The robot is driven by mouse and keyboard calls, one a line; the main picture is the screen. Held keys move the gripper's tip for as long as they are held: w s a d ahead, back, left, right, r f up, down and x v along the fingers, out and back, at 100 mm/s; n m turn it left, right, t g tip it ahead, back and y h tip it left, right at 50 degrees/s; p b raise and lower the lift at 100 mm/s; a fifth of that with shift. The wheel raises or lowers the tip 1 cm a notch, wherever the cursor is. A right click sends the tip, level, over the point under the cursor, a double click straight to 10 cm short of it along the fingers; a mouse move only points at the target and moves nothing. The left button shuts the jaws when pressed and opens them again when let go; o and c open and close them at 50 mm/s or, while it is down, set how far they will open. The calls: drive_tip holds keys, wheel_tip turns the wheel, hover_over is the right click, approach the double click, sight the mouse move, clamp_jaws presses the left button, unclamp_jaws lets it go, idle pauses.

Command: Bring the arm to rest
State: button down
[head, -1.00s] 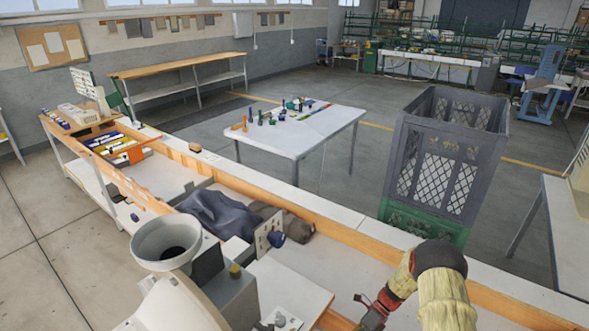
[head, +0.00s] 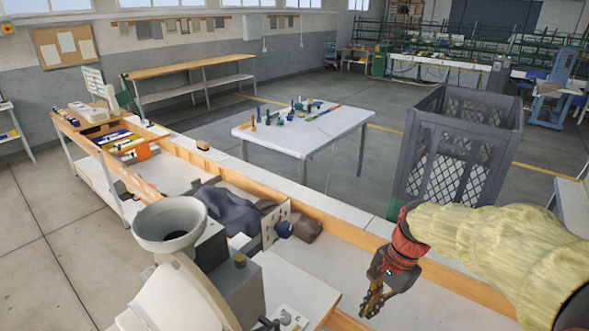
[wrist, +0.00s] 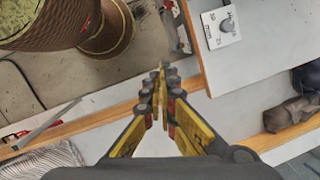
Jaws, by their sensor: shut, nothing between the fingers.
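My arm, in a pale yellow sleeve with a red cuff, reaches in from the right of the head view. My gripper (head: 374,301) points down over the wooden-edged bench (head: 440,265) at the lower right. In the wrist view my gripper (wrist: 162,75) has its yellow and black fingers together, with nothing between them. The fingertips appear above the bench surface, clear of any object. The press (head: 200,275) with its grey funnel (head: 169,224) stands left of my gripper in the head view.
A white table (head: 285,140) with several small items stands beyond. Open floor lies at the left.

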drive_tip(key=s+r+n+t+h+b, duration=0.1)
drive_tip(key=s+r+n+t, duration=0.2)
drive_tip(key=s, duration=0.4)
drive_tip(key=s+r+n+t+h+b, duration=0.1)
drive_tip(key=s+r+n+t+b, duration=0.1)
drive_tip(key=s+n, duration=0.5)
wheel_tip(320, 180, up, 3)
drive_tip(key=shift+s+d+f+t+h, duration=0.15)
drive_tip(key=shift+s+d+t+h, duration=0.3)
drive_tip(key=shift+s, duration=0.35)
drive_tip(key=c, duration=2.4)
unclamp_jaws()
drive_tip(key=shift+s+n, duration=0.2)
drive_tip(key=shift+n, duration=0.2)
drive_tip(key=shift+o, duration=0.8)
